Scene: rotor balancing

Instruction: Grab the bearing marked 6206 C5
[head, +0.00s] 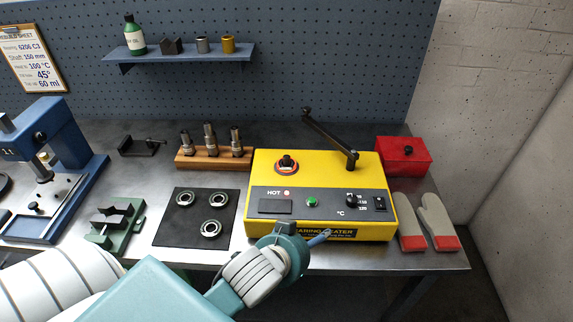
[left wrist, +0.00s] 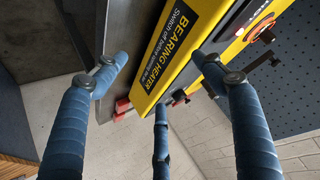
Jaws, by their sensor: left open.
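Three steel bearings lie on a dark square mat (head: 168,236) in the head view: one at the upper left (head: 185,198), one at the right (head: 218,199), one at the front (head: 211,228). Any marking on them is too small to read, so I cannot tell which is 6206 C5. My left gripper (head: 312,243) is right of the mat, in front of the yellow bearing heater (head: 262,170). In the left wrist view its blue fingers (left wrist: 162,82) are spread and empty, with the heater's labelled front (left wrist: 183,62) beyond them. My right gripper is not in view.
A green vise (head: 128,215) stands left of the mat and a blue press (head: 60,140) farther left. A wooden block with several metal pieces (head: 215,161) is behind. A red box (head: 405,155) and gloves (head: 437,222) lie right of the heater.

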